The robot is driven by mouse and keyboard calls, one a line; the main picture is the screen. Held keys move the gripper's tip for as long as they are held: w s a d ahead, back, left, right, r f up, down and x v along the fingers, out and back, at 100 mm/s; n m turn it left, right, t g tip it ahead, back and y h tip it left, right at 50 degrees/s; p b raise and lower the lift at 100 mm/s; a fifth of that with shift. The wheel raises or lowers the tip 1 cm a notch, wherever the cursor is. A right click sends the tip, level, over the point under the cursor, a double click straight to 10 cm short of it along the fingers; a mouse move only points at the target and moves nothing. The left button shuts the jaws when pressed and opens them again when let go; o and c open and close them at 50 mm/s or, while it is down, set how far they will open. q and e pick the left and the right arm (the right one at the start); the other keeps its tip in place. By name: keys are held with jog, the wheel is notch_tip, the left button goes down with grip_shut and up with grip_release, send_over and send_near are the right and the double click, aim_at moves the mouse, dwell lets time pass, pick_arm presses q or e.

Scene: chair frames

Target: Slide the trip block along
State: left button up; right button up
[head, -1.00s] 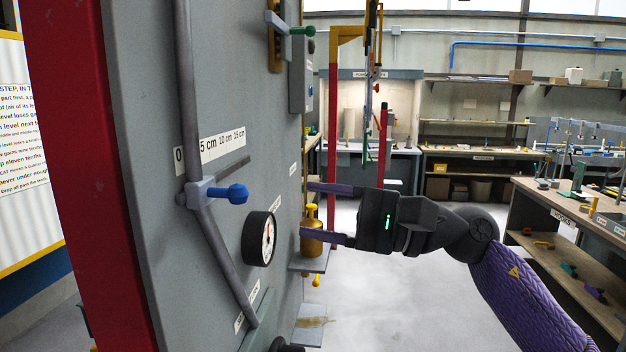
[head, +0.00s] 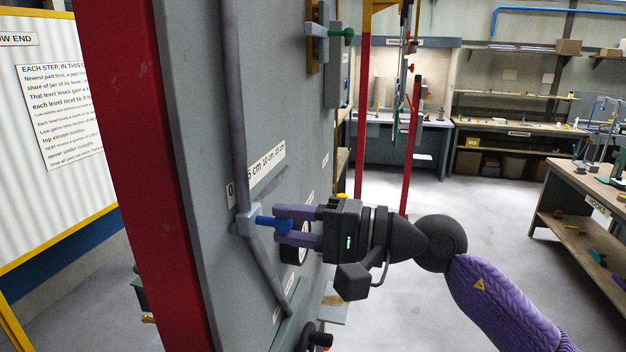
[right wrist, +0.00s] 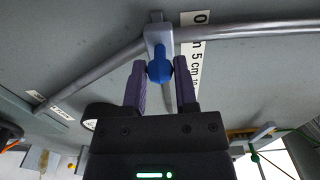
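A small pale grey-blue block (head: 245,221) with a blue knob (head: 267,222) sits on the upright grey panel, beside the 0 mark of a white scale strip (head: 266,171). I take it for the trip block. A grey rod runs past it and bends there. My right gripper (head: 276,224) has its purple fingers closed in on either side of the knob. The right wrist view shows the knob (right wrist: 160,71) between the fingertips with hardly any gap, and the block (right wrist: 158,41) just beyond. My left gripper is not in view.
A dial gauge (head: 292,253) is on the panel behind my right fingers. A red post (head: 150,180) edges the panel at left. Open floor lies to the right, before workbenches.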

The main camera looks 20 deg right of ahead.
grip_shut()
jog(key=w+d+b, duration=0.4)
jog(key=w+d, duration=0.1)
jog(key=w, duration=0.3)
jog(key=shift+d, duration=0.25)
jog(key=o, duration=0.8)
grip_release()
jog(key=shift+d, duration=0.1)
